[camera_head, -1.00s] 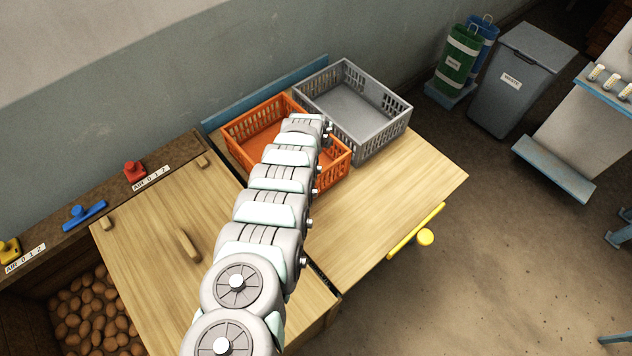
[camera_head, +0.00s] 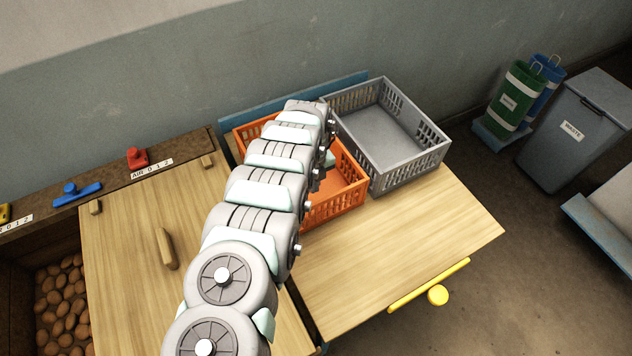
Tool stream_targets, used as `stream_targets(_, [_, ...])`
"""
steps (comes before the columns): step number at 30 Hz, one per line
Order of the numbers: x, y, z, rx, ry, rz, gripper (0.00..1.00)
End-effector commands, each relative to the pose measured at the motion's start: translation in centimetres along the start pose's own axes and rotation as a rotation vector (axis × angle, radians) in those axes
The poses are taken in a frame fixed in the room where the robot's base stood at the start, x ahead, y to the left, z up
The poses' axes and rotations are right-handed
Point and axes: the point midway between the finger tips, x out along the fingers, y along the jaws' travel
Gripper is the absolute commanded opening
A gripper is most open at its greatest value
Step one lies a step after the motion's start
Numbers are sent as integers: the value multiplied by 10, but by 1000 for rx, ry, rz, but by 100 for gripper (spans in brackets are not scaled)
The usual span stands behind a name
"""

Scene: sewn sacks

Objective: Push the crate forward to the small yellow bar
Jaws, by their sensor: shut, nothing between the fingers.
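An orange slatted crate (camera_head: 346,196) stands on the wooden table, partly hidden behind my arm. A grey slatted crate (camera_head: 413,166) stands close beside it on the right. The small yellow bar (camera_head: 428,286) runs along the table's front right edge, with a round yellow knob below it. My arm reaches from the bottom of the picture up over the orange crate. A pale part near its far end shows against the crate's inside. My gripper's fingers are hidden behind the arm and crate, so I cannot tell whether they touch the crate.
The wooden table top (camera_head: 400,240) is bare between the crates and the yellow bar. A blue board (camera_head: 263,110) stands behind the crates. A grey waste bin (camera_head: 572,135) and a green canister (camera_head: 513,97) stand beyond the table.

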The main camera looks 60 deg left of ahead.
Motion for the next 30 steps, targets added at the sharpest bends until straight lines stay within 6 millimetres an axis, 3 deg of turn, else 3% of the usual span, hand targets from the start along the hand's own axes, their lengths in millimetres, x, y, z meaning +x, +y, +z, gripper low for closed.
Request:
stream_targets(10, [41,0,-1,-1,-1,-1,0])
stream_targets(14, [70,-1,-1,1,-3,-1,0])
stream_targets(17, [57,4,-8,-3,2,5,0])
stream_targets(30, [61,1,-37,-2,-1,0,0])
